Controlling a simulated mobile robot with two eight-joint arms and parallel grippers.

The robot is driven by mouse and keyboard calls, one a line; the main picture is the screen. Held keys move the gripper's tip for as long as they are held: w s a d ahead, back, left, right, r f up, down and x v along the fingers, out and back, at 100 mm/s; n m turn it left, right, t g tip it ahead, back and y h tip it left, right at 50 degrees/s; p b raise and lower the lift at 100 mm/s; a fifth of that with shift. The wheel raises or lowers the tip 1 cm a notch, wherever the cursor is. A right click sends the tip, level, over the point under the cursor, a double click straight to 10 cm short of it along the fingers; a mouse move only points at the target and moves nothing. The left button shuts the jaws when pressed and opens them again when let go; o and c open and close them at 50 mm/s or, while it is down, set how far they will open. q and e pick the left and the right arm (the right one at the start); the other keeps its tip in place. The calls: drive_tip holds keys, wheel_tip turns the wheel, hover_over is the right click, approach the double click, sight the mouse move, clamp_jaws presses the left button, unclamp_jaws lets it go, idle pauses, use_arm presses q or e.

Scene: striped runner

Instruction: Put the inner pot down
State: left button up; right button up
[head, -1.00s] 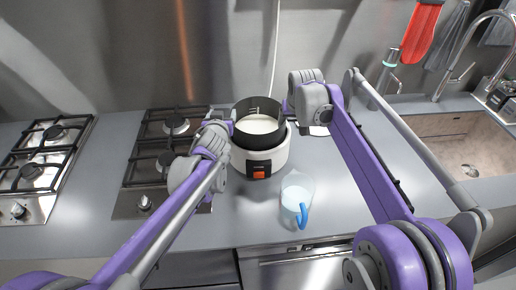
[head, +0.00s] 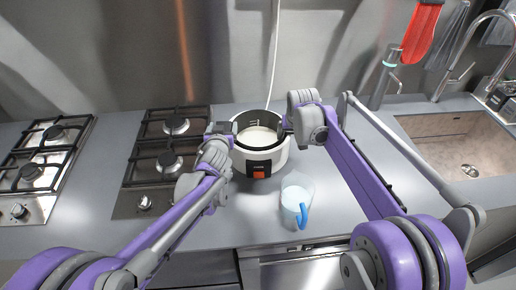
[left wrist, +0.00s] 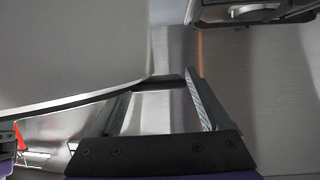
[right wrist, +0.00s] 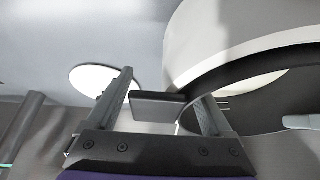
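The inner pot (head: 252,121), dark inside with a white content, sits down in the white cooker (head: 240,163) with an orange button on its front. The cooker rim surrounds it. My left gripper (head: 225,130) is at the pot's left edge. In the left wrist view its fingers (left wrist: 160,100) are apart, with a dark handle (left wrist: 163,82) near the tips. My right gripper (head: 287,127) is at the right edge. In the right wrist view its fingers (right wrist: 165,90) are apart around a dark handle block (right wrist: 158,106), with a gap on one side. Finger contact on the left is unclear.
A clear jug with a blue handle (head: 302,214) stands right in front of the cooker. Gas hobs (head: 165,160) lie to the left. A sink (head: 462,150) with a tap is at the right. The counter front between hob and jug is free.

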use_arm(q)
drive_tip(key=shift+o, duration=1.1)
use_arm(e)
drive_tip(key=shift+o, duration=1)
use_arm(q)
drive_tip(key=shift+o, duration=0.3)
drive_tip(key=shift+d+r, duration=0.1)
use_arm(e)
drive_tip(key=shift+r, duration=0.1)
drive_tip(key=shift+a, duration=0.1)
drive_tip(key=shift+s, duration=0.1)
use_arm(q)
drive_tip(key=v, duration=1.2)
use_arm(e)
drive_tip(key=v, duration=1.2)
use_arm(q)
drive_tip(key=shift+s, duration=0.1)
